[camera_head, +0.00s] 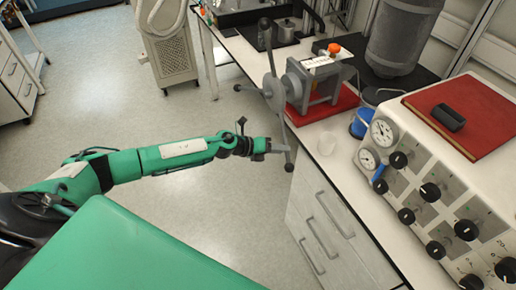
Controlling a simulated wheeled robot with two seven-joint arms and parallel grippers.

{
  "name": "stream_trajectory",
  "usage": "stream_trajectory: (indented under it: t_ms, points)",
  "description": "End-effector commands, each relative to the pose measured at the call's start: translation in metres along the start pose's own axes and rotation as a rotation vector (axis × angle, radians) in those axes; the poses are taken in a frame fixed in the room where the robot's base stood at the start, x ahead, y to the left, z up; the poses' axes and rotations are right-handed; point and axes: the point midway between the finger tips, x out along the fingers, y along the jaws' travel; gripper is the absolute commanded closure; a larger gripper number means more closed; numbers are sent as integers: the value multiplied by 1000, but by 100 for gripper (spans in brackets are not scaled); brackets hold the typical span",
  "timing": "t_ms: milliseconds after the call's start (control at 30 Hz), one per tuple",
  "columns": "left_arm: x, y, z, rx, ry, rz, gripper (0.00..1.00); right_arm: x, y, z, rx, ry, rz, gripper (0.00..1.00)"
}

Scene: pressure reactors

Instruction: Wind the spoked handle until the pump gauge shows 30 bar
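The spoked handle (272,86) is grey and stands on the side of a grey pump (298,83) at the table edge. One spoke points up, one left, and one down, each with a dark knob at its end. My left gripper (280,147) is at the lower spoke, close to its knob. Contact and finger opening are too small to tell. Two round white gauges, an upper (382,132) and a lower (368,160), sit on a control box; which belongs to the pump is unclear, and their readings are too small to read. My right gripper is out of view.
Drawers (320,225) sit below.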

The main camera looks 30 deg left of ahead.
Motion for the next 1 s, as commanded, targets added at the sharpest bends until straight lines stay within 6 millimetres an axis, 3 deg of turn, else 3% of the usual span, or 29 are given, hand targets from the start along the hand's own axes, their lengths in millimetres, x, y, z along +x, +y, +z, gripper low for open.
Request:
stream_trajectory:
  t_ms: [300,500,1000]
  points:
    - [-57,3,-2,1,2,2,64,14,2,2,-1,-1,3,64]
    - [-80,2,-2,-1,2,1,64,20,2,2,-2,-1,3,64]
    - [-88,1,-1,0,1,0,64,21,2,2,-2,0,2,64]
